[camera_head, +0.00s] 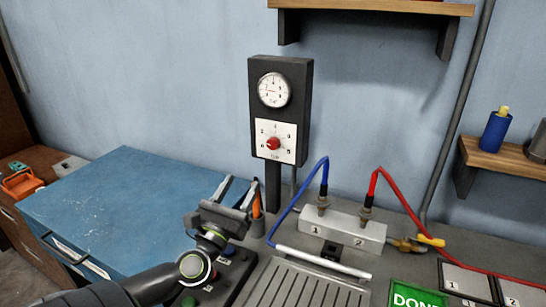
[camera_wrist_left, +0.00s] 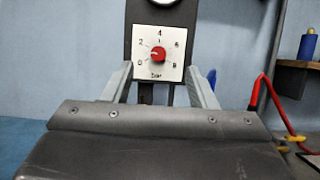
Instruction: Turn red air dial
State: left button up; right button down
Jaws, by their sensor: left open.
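The red air dial (camera_head: 273,143) is a round knob on a white numbered plate (camera_head: 288,130), on a dark upright panel below a round gauge (camera_head: 274,90). In the left wrist view the dial (camera_wrist_left: 158,54) shows above and between my finger tips, with nothing covering it. Its plate is marked with numbers and "bar". My left gripper (camera_head: 239,183) is open and empty, below and left of the dial in the head view, apart from it. Its two fingers (camera_wrist_left: 160,78) point toward the panel in the left wrist view. My right gripper is not in view.
A metal block (camera_head: 342,229) with blue and red hoses stands right of the panel. A blue-topped bench (camera_head: 110,205) lies left. A slatted tray (camera_head: 305,285) and a green DONE button (camera_head: 418,297) are in front. A wall shelf (camera_head: 370,7) is above.

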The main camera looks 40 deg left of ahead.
pick_arm(q)
notch_tip(320, 180, down, 5)
jog(key=b, duration=0.4)
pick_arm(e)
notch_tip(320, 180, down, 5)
pick_arm(q)
jog(key=p, duration=0.4)
send_near(271, 147)
jog(key=x, duration=0.8)
jog(key=shift+w+r, duration=0.15)
jog(key=shift+w, duration=0.15)
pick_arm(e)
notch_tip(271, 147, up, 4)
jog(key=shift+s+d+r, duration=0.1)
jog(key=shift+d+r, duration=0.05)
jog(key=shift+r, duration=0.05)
pick_arm(q)
jog(key=c, duration=1)
